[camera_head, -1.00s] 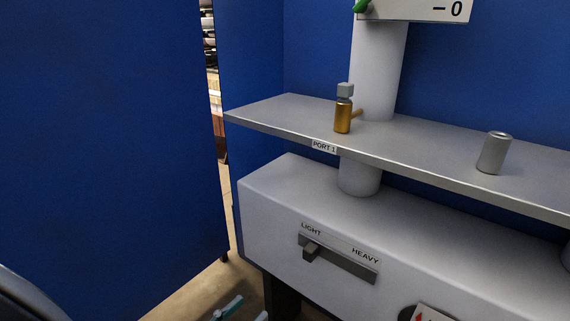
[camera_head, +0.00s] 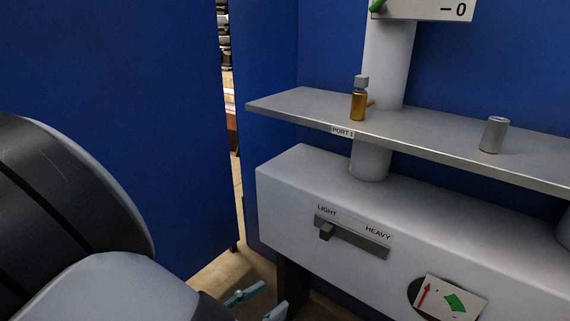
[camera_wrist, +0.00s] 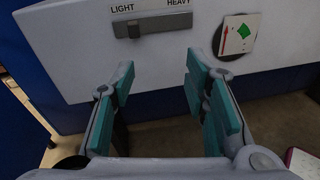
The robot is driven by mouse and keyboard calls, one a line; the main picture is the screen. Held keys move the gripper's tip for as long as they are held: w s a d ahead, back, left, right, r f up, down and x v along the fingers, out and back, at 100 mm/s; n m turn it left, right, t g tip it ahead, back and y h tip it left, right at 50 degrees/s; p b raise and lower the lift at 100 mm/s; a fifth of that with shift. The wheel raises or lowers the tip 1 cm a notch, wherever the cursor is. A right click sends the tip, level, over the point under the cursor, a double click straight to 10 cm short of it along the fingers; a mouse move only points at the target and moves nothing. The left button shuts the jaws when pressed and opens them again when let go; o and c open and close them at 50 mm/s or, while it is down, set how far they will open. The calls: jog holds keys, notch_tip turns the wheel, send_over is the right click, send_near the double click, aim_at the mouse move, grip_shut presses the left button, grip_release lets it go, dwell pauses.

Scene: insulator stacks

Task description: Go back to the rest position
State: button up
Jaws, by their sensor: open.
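My gripper (camera_wrist: 158,92) is open and empty in the wrist view, its teal finger pads apart. It faces the front of the grey machine box and the floor below it. In the head view the teal fingertips of my gripper (camera_head: 258,300) show at the bottom edge, low in front of the box. My arm fills the lower left of the head view. Nothing is between the fingers.
The grey box (camera_head: 290,190) carries a LIGHT/HEAVY slider (camera_head: 326,232), set at the left end, and a card with a red arrow (camera_head: 452,299). On the shelf (camera_head: 425,143) stand a gold bottle-like part (camera_head: 358,106) and a grey cylinder (camera_head: 494,134). Blue panels (camera_head: 110,70) stand around.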

jog(key=s+d+r+m+g+y, duration=0.1)
jog(key=d+r+m+g+y, duration=0.1)
jog(key=d+r+m+g, duration=0.4)
jog(key=d+r+m+g+y, duration=0.3)
jog(key=d+m+g, duration=0.3)
jog(key=d, duration=0.4)
jog(key=s+d+r+m+t+y, duration=0.65)
jog(key=r+m, duration=0.35)
jog(key=m, duration=0.3)
jog(key=s+f+g, duration=0.4)
jog(key=s+g, duration=0.2)
jog(key=s, duration=0.5)
notch_tip(320, 180, up, 25)
jog(key=t+p, duration=0.4)
jog(key=p, duration=1.9)
jog(key=shift+d+m+y, duration=0.3)
jog(key=shift+d+y, duration=0.05)
jog(key=shift+d, duration=0.1)
